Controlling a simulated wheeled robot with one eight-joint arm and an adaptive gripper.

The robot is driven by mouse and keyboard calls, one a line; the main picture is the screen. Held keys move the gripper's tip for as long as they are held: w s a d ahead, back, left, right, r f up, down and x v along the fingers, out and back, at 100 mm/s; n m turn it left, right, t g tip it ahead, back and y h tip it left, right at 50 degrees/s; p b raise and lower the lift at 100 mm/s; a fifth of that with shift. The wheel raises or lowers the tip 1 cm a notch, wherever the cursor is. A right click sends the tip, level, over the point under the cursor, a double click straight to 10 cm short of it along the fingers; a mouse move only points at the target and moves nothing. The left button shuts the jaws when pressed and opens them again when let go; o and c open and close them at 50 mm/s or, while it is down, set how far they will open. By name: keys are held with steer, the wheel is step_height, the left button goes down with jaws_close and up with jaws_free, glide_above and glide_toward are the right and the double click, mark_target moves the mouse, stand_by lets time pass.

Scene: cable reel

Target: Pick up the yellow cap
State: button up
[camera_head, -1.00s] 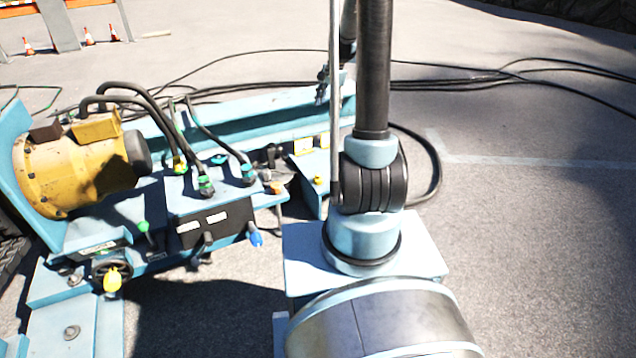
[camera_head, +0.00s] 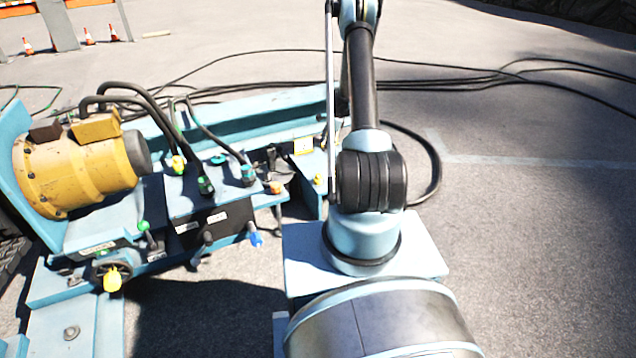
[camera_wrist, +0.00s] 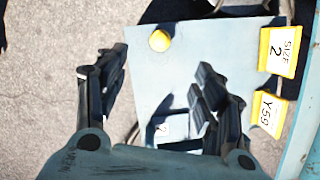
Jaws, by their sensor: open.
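The round yellow cap (camera_wrist: 159,40) sits on a light blue plate (camera_wrist: 190,52) in the wrist view, close to the plate's left edge. A small yellow spot that looks like the same cap (camera_head: 318,179) shows beside my arm in the head view. My gripper (camera_wrist: 158,76) is open in the wrist view, one dark finger on each side. The cap lies just past the fingertips, roughly between their lines. Nothing is between the fingers. I cannot make out my gripper in the head view.
A yellow motor (camera_head: 75,170), hoses and a valve block (camera_head: 205,195) stand at left. Black cables (camera_head: 470,82) cross the ground. Open pavement lies at right.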

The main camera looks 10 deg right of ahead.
steer(key=m, duration=0.1)
glide_toward(319, 174)
steer(key=x, duration=1.1)
steer(key=shift+a+f, duration=0.15)
steer(key=shift+f, duration=0.1)
steer(key=shift+c, duration=0.6)
steer(key=c, duration=1)
